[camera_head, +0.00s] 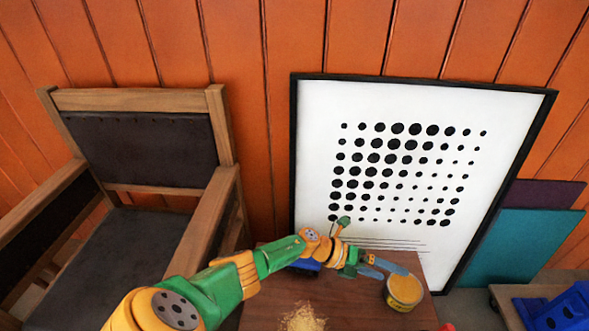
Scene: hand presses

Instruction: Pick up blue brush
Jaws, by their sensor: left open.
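My left gripper (394,275) reaches over the small brown table (355,302), with its grey-blue fingers pointing right. It is open, and I see nothing held between the fingers. The fingertips are just above and left of a round yellow tin (404,291). A dark blue thing (306,265) shows partly behind my left forearm at the table's back left; it may be the blue brush, but the arm hides too much to tell.
A yellow heap (303,319) lies at the table's front. A wooden armchair (155,99) stands left. A framed dot picture (318,110) leans on the orange wall behind the table. A blue object (565,313) sits on a low surface at bottom right.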

